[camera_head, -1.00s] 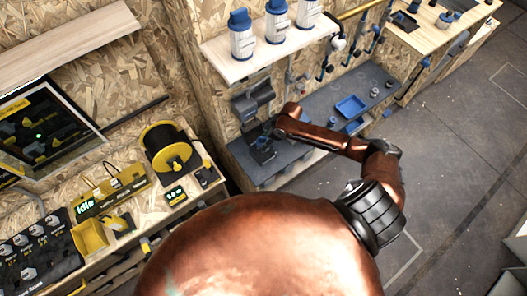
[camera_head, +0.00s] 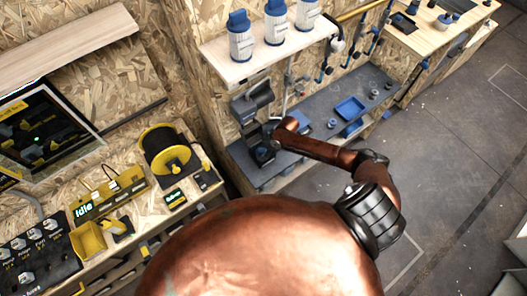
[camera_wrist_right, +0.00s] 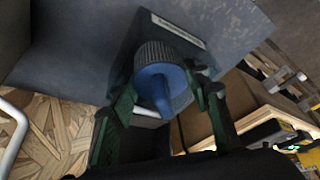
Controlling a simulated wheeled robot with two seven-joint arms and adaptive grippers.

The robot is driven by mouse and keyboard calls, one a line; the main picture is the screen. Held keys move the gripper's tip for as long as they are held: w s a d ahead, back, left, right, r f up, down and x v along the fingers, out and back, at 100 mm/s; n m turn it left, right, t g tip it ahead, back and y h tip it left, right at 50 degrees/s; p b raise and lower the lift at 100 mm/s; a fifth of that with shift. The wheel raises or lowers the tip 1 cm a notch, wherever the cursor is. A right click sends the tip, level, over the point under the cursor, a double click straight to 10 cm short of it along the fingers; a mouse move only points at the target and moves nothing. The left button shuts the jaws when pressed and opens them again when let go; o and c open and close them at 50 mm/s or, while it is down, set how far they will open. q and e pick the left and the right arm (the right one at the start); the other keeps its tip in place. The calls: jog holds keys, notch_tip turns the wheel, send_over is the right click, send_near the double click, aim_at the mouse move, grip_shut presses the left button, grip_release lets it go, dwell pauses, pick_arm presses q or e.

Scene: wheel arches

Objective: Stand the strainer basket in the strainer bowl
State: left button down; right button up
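In the right wrist view a round piece with a ribbed dark-grey rim and a blue centre, which I take for the strainer basket (camera_wrist_right: 164,84), sits between the fingers of my right gripper (camera_wrist_right: 165,98). The fingers appear closed on its two sides. In the head view my right gripper (camera_head: 262,154) is low over the left end of the grey bench, and the basket cannot be made out there. I cannot identify the strainer bowl with certainty. My left gripper is not in view.
A dark-grey bracket-like piece (camera_head: 250,103) is on the wall just behind the gripper. The grey bench (camera_head: 318,110) carries a blue tray (camera_head: 350,108) and small round fittings to the right. A shelf (camera_head: 262,62) with blue-capped canisters (camera_head: 275,22) hangs above.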

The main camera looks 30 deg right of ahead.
jog(key=shift+o, duration=0.6)
jog(key=shift+r, duration=0.2)
jog(key=p+v, duration=0.1)
jog(key=v, duration=1.1)
jog(key=shift+f, duration=0.1)
jog(key=shift+c, duration=0.4)
